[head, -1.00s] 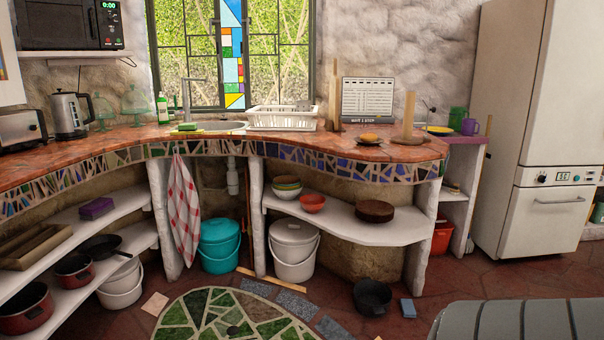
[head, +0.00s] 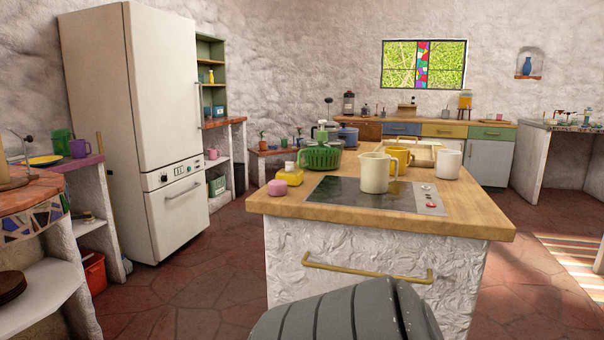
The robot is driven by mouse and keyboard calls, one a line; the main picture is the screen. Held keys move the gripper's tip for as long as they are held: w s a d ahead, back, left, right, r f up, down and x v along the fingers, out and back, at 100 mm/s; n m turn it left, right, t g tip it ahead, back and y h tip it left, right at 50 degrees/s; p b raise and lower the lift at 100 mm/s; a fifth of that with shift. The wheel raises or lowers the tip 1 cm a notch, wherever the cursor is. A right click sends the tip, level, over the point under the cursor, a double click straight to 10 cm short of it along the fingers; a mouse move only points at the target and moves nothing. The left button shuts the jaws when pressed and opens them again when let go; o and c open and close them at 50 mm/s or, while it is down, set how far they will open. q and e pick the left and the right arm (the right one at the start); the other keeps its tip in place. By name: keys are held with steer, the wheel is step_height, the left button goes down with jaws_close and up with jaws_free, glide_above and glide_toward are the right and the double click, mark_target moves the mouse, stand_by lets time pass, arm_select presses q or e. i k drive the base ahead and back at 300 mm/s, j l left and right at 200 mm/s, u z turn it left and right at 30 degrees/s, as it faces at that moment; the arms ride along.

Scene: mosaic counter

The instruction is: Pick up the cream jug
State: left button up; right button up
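The cream jug (head: 374,173), with a spout and a handle on its right, stands upright on the dark cooktop (head: 335,190) of the wooden-topped island. A yellow jug (head: 399,158) stands just behind it, partly hidden. A cream mug or pot (head: 448,163) stands to the right. Neither of my grippers is in view. A grey ribbed part, which seems to be mine, shows at the bottom, in front of the island.
The island (head: 470,205) also bears a green colander (head: 320,158), a yellow bottle (head: 289,173) and a pink round item (head: 278,188). A brass rail (head: 370,272) juts from its front. A fridge (head: 150,130) stands left. Floor (head: 190,290) is open between them.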

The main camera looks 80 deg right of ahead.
mark_target(375, 167)
steer(key=z, duration=1.85)
